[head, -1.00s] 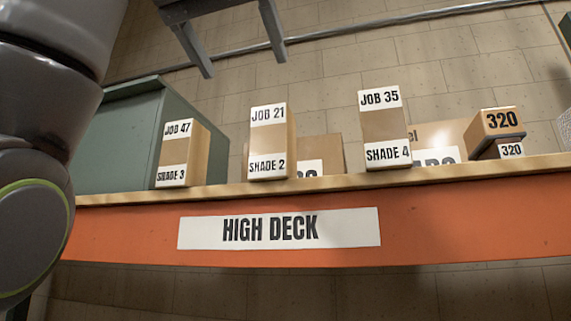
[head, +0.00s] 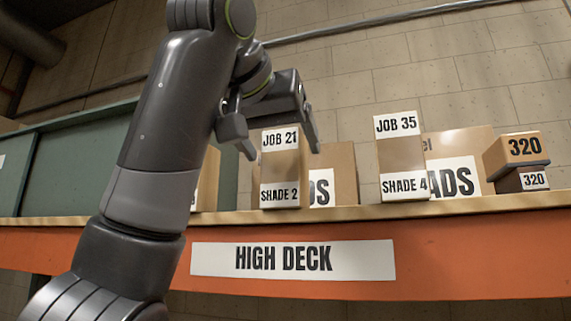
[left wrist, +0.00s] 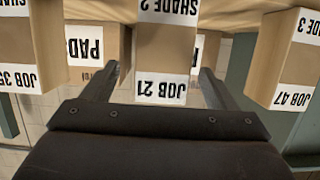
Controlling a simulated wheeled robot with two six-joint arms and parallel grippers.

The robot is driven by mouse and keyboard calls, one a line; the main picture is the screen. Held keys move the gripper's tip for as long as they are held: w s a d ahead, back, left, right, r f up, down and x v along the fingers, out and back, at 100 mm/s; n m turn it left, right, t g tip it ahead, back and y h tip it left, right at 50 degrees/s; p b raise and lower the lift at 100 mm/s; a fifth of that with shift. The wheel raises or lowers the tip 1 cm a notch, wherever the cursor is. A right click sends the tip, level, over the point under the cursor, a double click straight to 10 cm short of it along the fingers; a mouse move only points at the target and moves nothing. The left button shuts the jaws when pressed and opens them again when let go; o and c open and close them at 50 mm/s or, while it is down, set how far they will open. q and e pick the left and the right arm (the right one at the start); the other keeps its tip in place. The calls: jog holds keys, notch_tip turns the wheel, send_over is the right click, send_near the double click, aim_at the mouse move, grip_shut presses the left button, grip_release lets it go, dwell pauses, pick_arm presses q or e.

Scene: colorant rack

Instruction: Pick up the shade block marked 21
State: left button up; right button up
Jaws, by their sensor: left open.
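The block labelled JOB 21 and SHADE 2 (head: 280,168) stands upright near the front edge of the high deck. My left gripper (head: 279,150) is open at its upper part, with one finger on either side in the picture. In the left wrist view, which is upside down, the JOB 21 block (left wrist: 162,48) lies between the two spread fingers (left wrist: 158,78). Gaps show on both sides of it there, so it is not gripped. My right gripper is in neither view.
The JOB 35, SHADE 4 block (head: 401,155) stands to the right. The JOB 47 block (left wrist: 288,62) is mostly hidden behind my arm in the head view. Behind are PADS cartons (head: 460,150); 320 boxes (head: 520,150) are stacked at right. The deck's orange beam (head: 450,265) runs in front.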

aim_at(280, 153)
pick_arm(q)
jog(key=shift+w+d+f+p, duration=0.1)
jog(key=shift+w+p, duration=0.25)
jog(key=shift+w, duration=0.05)
jog(key=p+x, duration=0.2)
jog(key=x, duration=0.1)
jog(key=shift+w+f, duration=0.2)
jog(key=shift+f, duration=0.05)
jog(key=shift+w+f, duration=0.2)
jog(key=shift+w, duration=0.2)
jog(key=shift+s, duration=0.1)
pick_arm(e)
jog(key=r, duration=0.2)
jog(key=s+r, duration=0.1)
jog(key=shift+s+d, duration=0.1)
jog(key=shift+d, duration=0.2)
pick_arm(q)
jog(key=shift+s, duration=0.1)
jog(key=shift+s, duration=0.1)
jog(key=shift+c, duration=1)
jog(key=c, duration=1)
jog(key=shift+r, duration=0.1)
